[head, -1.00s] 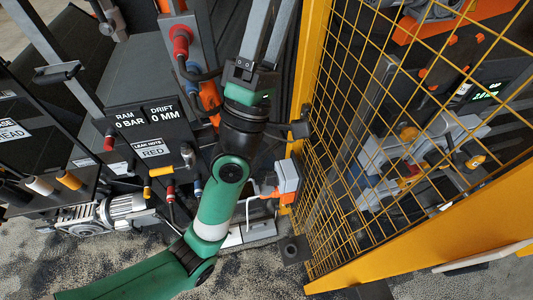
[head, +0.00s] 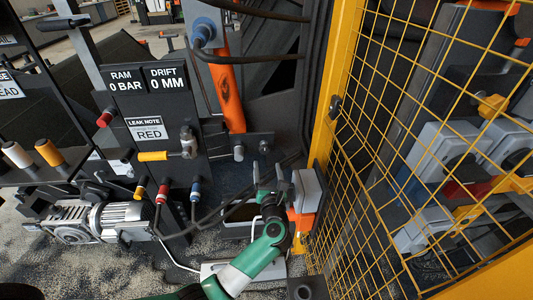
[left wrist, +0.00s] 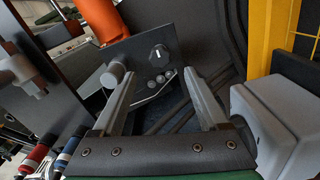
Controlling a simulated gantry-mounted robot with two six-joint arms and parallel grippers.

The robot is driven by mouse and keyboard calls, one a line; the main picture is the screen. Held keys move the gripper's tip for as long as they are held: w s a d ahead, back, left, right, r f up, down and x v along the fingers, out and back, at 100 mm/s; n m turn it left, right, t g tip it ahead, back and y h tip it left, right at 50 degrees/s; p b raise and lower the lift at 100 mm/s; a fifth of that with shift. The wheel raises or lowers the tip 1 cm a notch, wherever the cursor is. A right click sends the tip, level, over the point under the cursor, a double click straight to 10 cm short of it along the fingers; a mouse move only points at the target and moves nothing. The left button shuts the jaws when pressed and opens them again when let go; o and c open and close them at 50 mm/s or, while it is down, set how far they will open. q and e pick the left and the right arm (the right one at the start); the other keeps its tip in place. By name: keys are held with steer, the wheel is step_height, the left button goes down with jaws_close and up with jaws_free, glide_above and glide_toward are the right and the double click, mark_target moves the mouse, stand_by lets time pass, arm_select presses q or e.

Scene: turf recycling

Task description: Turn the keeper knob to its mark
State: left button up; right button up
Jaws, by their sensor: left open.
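A round black knob (left wrist: 158,54) with a short white line on its face sits on a dark grey plate (left wrist: 142,38) in the left wrist view. It looks like the keeper knob; in the head view it is a small dark knob (head: 264,147) on the plate below the orange cylinder. My left gripper (head: 269,176) is open and empty, below and in front of the knob. In the left wrist view the fingertips (left wrist: 159,84) spread on either side below the knob, apart from it. Any target mark is too small to make out. My right gripper is not in view.
A grey stub (left wrist: 114,72) sticks out left of the knob. A grey and orange box (head: 306,190) stands right beside my left gripper, next to the yellow mesh guard (head: 345,120). Hoses with red and blue fittings (head: 195,191) hang at left.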

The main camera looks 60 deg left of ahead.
mark_target(265, 151)
arm_select(q)
steer(key=b+x, duration=0.3)
steer(key=x, duration=0.5)
steer(key=shift+w+a+f, duration=0.15)
steer(key=shift+a, duration=0.2)
steer(key=shift+w+a+b, duration=0.2)
steer(key=shift+a+b, duration=0.15)
steer(key=shift+a, duration=0.15)
jaws_close()
